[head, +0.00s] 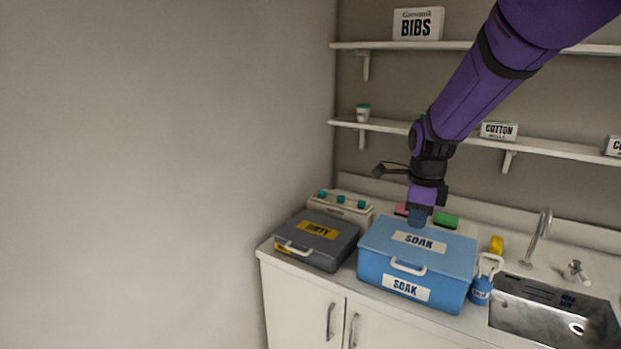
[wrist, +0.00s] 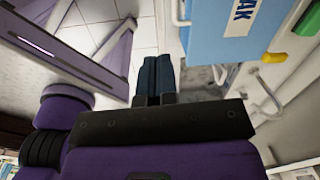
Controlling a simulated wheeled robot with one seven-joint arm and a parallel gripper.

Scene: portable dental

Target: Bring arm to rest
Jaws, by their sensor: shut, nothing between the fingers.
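My gripper (head: 418,217) points down just above or behind the lid of the blue SOAK box (head: 375,262) in the head view; I cannot tell whether it touches. The purple arm reaches in from the upper right. In the wrist view my gripper's dark blue fingers (wrist: 155,75) are together and hold nothing. The blue SOAK box (wrist: 222,35) shows at the top right of that view, apart from the fingers. Its lid is closed.
A grey DIRTY box (head: 318,257) stands left of the blue box. A blue bottle (head: 480,291), a sink (head: 550,315) and a tap (head: 541,235) are to the right. Shelves (head: 575,147) with a COTTON box (head: 498,131) run behind the arm. The left side is bare wall.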

